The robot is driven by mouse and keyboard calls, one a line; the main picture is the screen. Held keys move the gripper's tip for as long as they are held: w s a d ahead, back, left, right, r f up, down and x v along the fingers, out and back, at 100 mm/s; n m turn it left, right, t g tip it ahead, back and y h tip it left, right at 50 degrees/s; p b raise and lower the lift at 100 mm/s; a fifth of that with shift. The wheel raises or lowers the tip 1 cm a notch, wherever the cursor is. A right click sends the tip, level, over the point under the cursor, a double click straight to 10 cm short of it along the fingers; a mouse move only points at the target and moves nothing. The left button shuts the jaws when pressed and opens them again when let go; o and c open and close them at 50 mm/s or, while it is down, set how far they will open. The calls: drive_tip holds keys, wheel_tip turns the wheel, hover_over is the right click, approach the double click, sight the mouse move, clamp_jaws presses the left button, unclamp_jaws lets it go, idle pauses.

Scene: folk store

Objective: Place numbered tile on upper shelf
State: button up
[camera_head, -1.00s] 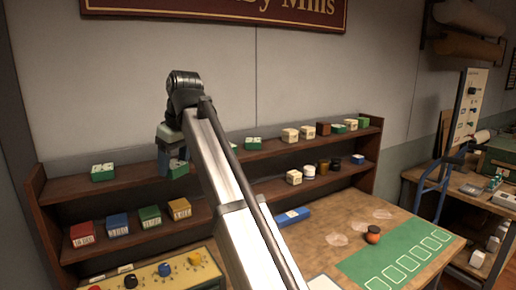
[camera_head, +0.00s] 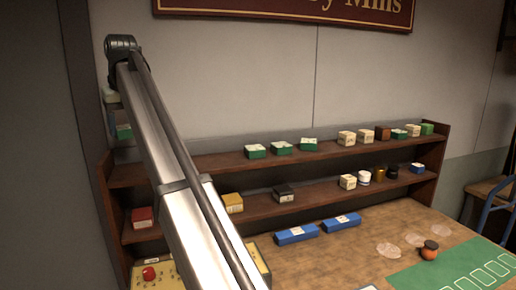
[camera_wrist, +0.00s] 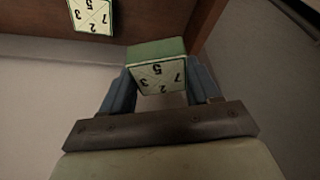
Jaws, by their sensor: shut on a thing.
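My gripper (camera_wrist: 160,80) is shut on a numbered tile (camera_wrist: 158,72), a green block with a pale face bearing 5, 7, 2 and 3. In the head view the held tile (camera_head: 124,132) hangs at the far left, near the left end of the upper shelf (camera_head: 225,161), mostly hidden behind my arm. The wrist view shows a similar tile (camera_wrist: 92,14) on brown wood at the top left, apart from the held one. I cannot tell whether the held tile touches the shelf. Three green tiles (camera_head: 282,148) sit mid upper shelf.
Cream, brown and green blocks (camera_head: 383,133) fill the upper shelf's right end. The lower shelf holds red (camera_head: 142,217), yellow (camera_head: 232,202) and black (camera_head: 283,193) boxes. Two blue boxes (camera_head: 341,222) lie on the counter. A brown shelf side (camera_wrist: 204,22) stands right of the held tile.

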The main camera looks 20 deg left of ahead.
sight(129, 134)
drive_tip(key=shift+f, duration=5)
drive_tip(key=o, duration=1.2)
drive_tip(key=shift+f, duration=0.15)
drive_tip(key=shift+c, duration=0.2)
drive_tip(key=v, duration=1.2)
